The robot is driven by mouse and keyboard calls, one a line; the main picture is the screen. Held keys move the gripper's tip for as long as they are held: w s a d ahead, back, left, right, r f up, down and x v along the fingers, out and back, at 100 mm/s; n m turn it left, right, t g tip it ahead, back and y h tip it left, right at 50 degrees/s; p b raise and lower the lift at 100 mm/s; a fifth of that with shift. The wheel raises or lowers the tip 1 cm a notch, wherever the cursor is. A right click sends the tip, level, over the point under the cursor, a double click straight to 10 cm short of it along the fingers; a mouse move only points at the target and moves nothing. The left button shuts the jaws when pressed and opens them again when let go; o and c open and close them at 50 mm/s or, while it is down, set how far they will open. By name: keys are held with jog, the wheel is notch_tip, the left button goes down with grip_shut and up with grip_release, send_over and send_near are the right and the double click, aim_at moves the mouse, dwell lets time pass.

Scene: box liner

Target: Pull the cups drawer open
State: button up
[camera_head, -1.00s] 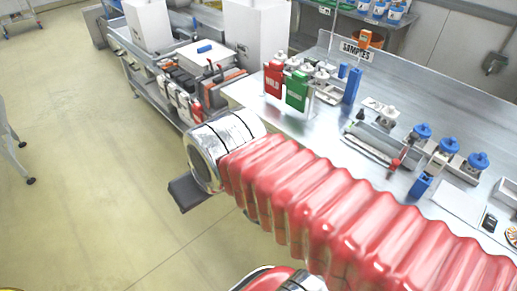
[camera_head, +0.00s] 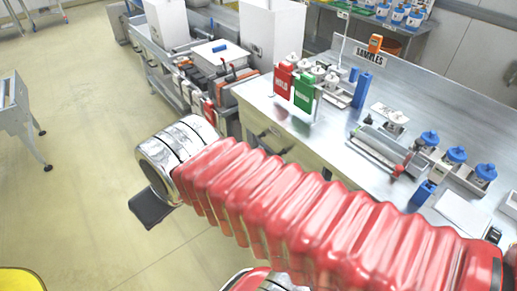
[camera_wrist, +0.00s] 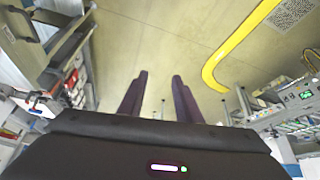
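Under the steel bench top (camera_head: 440,105), a drawer front (camera_head: 268,134) with dark handles shows in the head view. No label on it is readable, so I cannot tell whether it is the cups drawer. My red-sleeved arm hides much of the bench front. My gripper shows in the head view only as a dark part (camera_head: 150,208) beyond the silver wrist, over the floor and left of the drawers.
A wheeled grey stand (camera_head: 15,105) is at left. The floor between is clear.

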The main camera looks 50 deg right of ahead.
jog(key=shift+a, duration=0.1)
jog(key=shift+w, duration=0.15)
jog(key=w+d+f+n+t+h, duration=0.15)
jog(key=w+d+f, duration=0.3)
jog(key=d, duration=0.45)
jog(key=w+d+f+h, duration=0.25)
jog(key=w+d, duration=0.25)
jog(key=d, duration=0.3)
jog(key=w+d+f+n+t+h, duration=0.1)
jog(key=w+d+f, duration=0.35)
jog(key=d, duration=0.45)
jog(key=s+d+f+n+t, duration=0.25)
jog(key=d+f, duration=0.55)
jog(key=d, duration=0.4)
jog(key=s+d+f+t+h, duration=0.2)
jog(key=s+d+f+h, duration=0.1)
jog(key=s+f, duration=0.4)
jog(key=shift+s+d+f+t, duration=0.25)
jog(key=shift+s+d+t, duration=0.15)
jog(key=shift+s+d, duration=0.6)
jog(key=shift+s+a, duration=0.1)
jog(key=shift+a, duration=0.05)
